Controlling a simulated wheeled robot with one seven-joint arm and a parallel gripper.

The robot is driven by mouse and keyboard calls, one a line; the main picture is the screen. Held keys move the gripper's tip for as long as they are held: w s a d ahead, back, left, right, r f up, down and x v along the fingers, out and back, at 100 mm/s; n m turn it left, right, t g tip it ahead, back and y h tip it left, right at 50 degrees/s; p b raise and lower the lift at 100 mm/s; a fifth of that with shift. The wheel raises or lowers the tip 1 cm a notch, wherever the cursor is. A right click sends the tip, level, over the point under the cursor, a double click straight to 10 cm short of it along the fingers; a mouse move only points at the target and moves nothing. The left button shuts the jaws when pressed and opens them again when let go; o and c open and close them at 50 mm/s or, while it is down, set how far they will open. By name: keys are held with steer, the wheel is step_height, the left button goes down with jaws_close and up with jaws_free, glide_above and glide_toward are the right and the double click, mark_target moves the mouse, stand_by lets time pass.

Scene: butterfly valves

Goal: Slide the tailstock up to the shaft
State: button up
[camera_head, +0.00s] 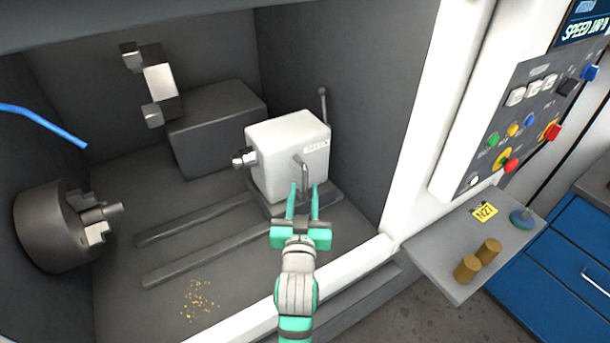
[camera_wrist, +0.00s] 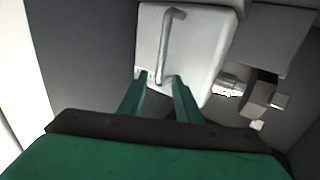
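The tailstock (camera_head: 280,160) is a white block on a dark base, standing at the right end of two rails inside the machine. Its small metal tip (camera_head: 243,160) points left. The shaft (camera_head: 115,208) is a short grey stub in the dark chuck (camera_head: 55,230) at the far left, with a wide gap between it and the tailstock. My gripper (camera_head: 304,188) is open in front of the tailstock, its green fingers at the bent metal handle (camera_head: 303,168). In the wrist view, the fingers (camera_wrist: 160,80) stand apart by the lower end of the handle (camera_wrist: 168,40); contact cannot be told.
The two rails (camera_head: 195,240) run clear between chuck and tailstock. A dark block (camera_head: 215,120) with a metal tool holder stands behind. A white sill (camera_head: 340,270) edges the opening. A shelf (camera_head: 450,250) with two brass cylinders (camera_head: 477,260) and a control panel (camera_head: 520,120) are at right.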

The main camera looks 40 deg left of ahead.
mark_target(305, 178)
steer(key=x, duration=0.7)
steer(key=shift+c, duration=0.3)
jaws_close()
